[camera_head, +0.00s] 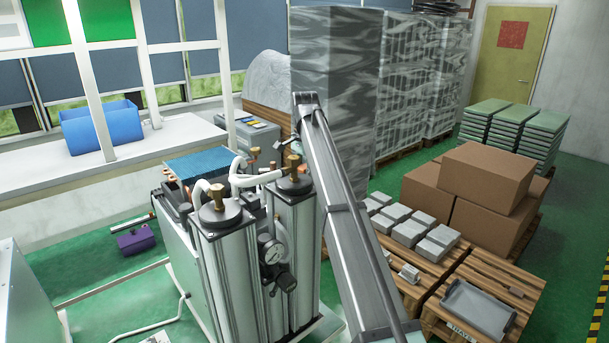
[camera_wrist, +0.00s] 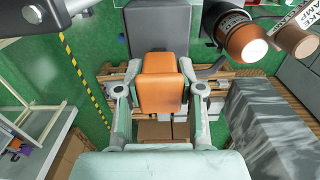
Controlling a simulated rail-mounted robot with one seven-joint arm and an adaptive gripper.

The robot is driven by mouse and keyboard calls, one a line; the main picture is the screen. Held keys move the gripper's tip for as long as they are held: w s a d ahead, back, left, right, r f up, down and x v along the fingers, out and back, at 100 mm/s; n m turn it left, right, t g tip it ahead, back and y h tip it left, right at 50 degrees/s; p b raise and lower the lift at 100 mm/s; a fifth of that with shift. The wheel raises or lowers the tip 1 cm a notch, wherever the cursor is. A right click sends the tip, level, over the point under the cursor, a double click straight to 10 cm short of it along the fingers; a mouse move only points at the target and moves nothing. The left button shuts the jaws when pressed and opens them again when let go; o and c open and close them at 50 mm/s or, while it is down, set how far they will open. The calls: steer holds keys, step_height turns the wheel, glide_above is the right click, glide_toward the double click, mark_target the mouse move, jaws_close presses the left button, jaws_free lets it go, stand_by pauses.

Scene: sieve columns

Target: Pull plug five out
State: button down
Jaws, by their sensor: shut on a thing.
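In the wrist view my gripper (camera_wrist: 160,78) has its two fingers on either side of an orange block-shaped part (camera_wrist: 161,92) and is shut on it. A dark grey block (camera_wrist: 158,30) lies directly beyond the orange part; I cannot tell whether the two are joined. No number can be read on the held part, so I cannot tell whether it is plug five. In the head view two metal columns (camera_head: 222,262) with brass knobs stand left of my arm. My gripper cannot be made out there.
In the wrist view an orange-brown cylinder (camera_wrist: 241,42) is close by at the upper right. Pallets with grey blocks (camera_head: 411,233), a grey tray (camera_head: 478,308) and cardboard boxes (camera_head: 488,180) stand to the right.

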steer(key=shift+r, duration=0.6)
steer(key=c, duration=0.6)
jaws_free()
steer(key=shift+c, duration=0.2)
